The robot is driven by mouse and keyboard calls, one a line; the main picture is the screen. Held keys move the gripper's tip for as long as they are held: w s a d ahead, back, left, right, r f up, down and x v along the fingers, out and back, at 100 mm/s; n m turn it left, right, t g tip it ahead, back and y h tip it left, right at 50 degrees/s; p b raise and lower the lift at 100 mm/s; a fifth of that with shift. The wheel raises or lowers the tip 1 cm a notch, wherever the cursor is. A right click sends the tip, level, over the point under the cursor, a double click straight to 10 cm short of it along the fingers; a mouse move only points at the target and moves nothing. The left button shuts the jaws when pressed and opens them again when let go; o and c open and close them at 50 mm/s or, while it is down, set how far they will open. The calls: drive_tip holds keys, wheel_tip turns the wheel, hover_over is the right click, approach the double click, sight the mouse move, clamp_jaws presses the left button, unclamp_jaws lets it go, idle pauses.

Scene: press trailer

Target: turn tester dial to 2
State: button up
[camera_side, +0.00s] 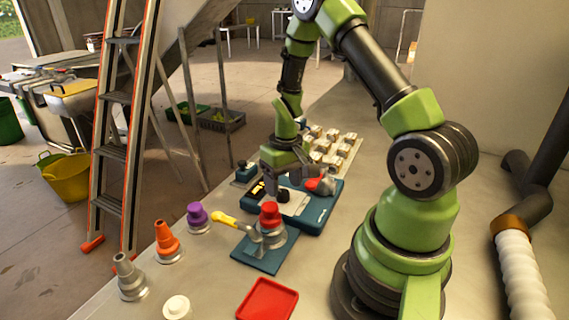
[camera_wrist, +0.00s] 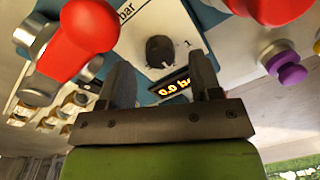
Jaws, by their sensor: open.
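The tester (camera_side: 318,214) is a blue box with a pale panel, lying on the bench. Its black dial (camera_side: 283,195) stands on the panel below my gripper (camera_side: 290,172). In the wrist view the dial (camera_wrist: 160,50) sits just beyond my fingertips (camera_wrist: 163,72), roughly centred between them and apart from both. A "1" shows beside the dial and "bar" is printed nearby; which mark the dial points to is unclear. The orange display (camera_wrist: 175,88) reads 0.0, its right end partly covered by a finger. My gripper is open and empty.
A red-handled valve (camera_wrist: 85,35) rises beside the dial. Purple (camera_side: 197,215) and orange (camera_side: 166,238) fittings and a red tray (camera_side: 268,300) stand nearby.

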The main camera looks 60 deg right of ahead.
sight(285, 191)
wheel_tip(285, 191, up, 8)
drive_tip(key=shift+d+f, duration=0.15)
drive_tip(key=shift+d, duration=0.05)
drive_tip(key=shift+s, duration=0.1)
drive_tip(key=s+a+r+t, duration=0.2)
drive_tip(key=a+r+t, duration=0.2)
drive_tip(key=a+r, duration=0.75)
drive_tip(key=s+a+r+n+t+y, duration=0.1)
drive_tip(key=s+a+r+t, duration=0.2)
drive_tip(key=s+a+r, duration=0.2)
drive_tip(key=s+r, duration=0.1)
drive_tip(key=s, duration=0.2)
drive_tip(key=shift+s+r, duration=0.2)
drive_tip(key=shift+s, duration=0.15)
drive_tip(key=shift+c, duration=0.2)
